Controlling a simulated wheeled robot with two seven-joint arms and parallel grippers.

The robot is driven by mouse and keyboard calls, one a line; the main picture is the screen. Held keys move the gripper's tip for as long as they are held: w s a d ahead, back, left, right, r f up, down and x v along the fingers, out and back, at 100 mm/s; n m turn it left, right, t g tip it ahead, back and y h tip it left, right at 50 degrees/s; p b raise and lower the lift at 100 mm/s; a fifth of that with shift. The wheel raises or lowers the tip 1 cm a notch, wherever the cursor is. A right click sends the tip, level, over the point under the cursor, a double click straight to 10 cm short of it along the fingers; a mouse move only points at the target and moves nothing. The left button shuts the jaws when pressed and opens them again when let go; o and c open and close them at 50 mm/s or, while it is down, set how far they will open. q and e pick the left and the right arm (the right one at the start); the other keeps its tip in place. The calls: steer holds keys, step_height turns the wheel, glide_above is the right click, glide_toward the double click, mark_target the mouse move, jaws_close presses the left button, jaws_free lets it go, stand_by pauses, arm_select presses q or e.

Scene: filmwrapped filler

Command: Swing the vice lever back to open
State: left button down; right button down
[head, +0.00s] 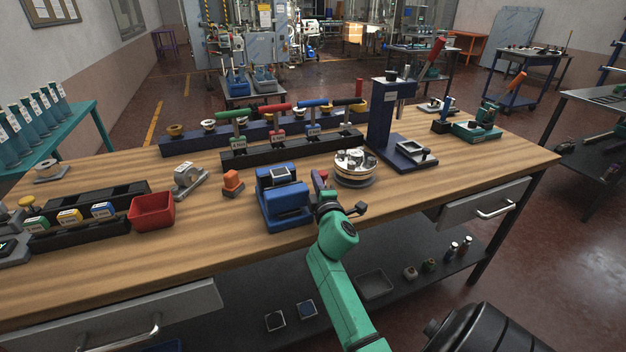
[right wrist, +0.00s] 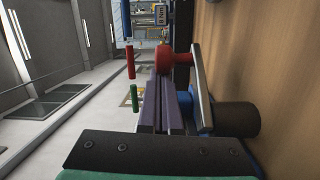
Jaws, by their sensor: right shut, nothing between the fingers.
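The blue vice (head: 288,208) stands near the front edge of the bench, with a grey-topped block (head: 283,173) between its jaws. The lever's red knob (head: 322,175) shows at the vice's right side, partly behind my right gripper. In the right wrist view, the red knob (right wrist: 165,60) joins a grey bar (right wrist: 202,90), with a dark round part beside it. My right gripper (right wrist: 157,92) is shut and empty. Its fingers are beside the bar, and their tips overlap the view just short of the knob. I cannot tell whether they touch. My left gripper is not in view.
A round metal fixture (head: 355,168) stands close to the right of the vice. An orange piece (head: 232,183) and a red bin (head: 152,211) are to its left. A black rack of coloured handles (head: 290,148) is behind. Bare wood lies at the right front.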

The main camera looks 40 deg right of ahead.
steer(key=shift+s+d, duration=0.1)
steer(key=shift+d, duration=0.05)
steer(key=shift+s+f+b, duration=0.1)
steer(key=shift+b, duration=0.2)
steer(key=shift+s+d+m+g+h+b, duration=0.15)
steer(key=shift+m+g+h+b, duration=0.2)
steer(key=shift+m+h, duration=0.15)
steer(key=shift+s+d+m+g+h+b, duration=0.1)
steer(key=shift+m+g+h+b, duration=0.3)
steer(key=shift+h, duration=0.2)
steer(key=shift+s+d, duration=0.2)
steer(key=shift+s, duration=0.1)
stand_by(0.6)
